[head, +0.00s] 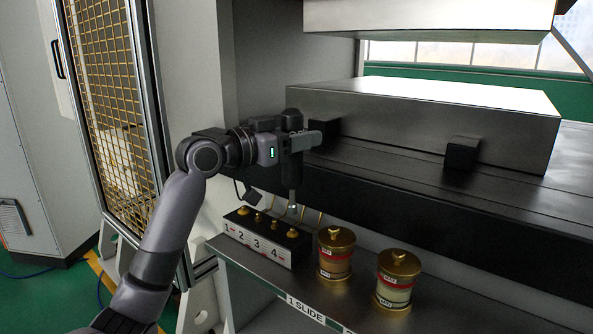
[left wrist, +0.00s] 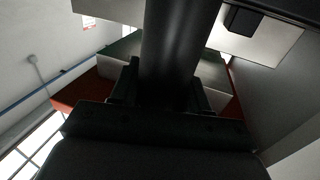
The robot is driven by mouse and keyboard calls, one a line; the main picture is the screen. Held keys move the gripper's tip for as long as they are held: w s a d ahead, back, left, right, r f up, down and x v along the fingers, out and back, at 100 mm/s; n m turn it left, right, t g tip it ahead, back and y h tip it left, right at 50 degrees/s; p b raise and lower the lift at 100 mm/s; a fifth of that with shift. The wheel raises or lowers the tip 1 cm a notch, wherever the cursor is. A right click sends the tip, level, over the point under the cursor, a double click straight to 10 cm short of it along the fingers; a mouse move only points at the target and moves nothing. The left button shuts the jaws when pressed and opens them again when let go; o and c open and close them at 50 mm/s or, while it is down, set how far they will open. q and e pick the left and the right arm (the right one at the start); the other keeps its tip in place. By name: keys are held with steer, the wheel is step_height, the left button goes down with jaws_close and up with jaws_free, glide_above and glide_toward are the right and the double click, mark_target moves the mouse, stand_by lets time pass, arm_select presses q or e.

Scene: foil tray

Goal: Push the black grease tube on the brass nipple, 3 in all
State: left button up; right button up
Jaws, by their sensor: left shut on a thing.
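My left gripper (head: 300,142) is shut on the black grease tube (head: 292,172). The tube hangs upright, with a silver tip at its lower end. In the left wrist view the tube (left wrist: 180,50) is a wide dark cylinder between the jaws. Below it is a black block with a white front plate (head: 257,248) numbered 1 to 4. Several brass nipples stand on its top; the one by number 4 (head: 292,233) is nearest below the tip. The tip appears above it and apart, but depth is hard to judge. My right gripper is not in view.
Two brass-lidded glass jars, one (head: 335,255) and another (head: 397,280), stand right of the block on a metal shelf (head: 275,276). Thin brass pipes rise behind the block. A dark machine bed (head: 430,200) overhangs behind. A mesh guard (head: 108,95) stands at left.

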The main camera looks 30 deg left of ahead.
mark_target(299, 162)
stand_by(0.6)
arm_select(q)
steer(key=shift+f+b, duration=0.9)
steer(key=shift+f, duration=0.25)
steer(key=shift+f+b, duration=0.8)
steer(key=shift+f, duration=0.65)
steer(key=shift+r, duration=0.1)
steer(key=shift+r+p, duration=2.4)
steer(key=shift+r, duration=0.25)
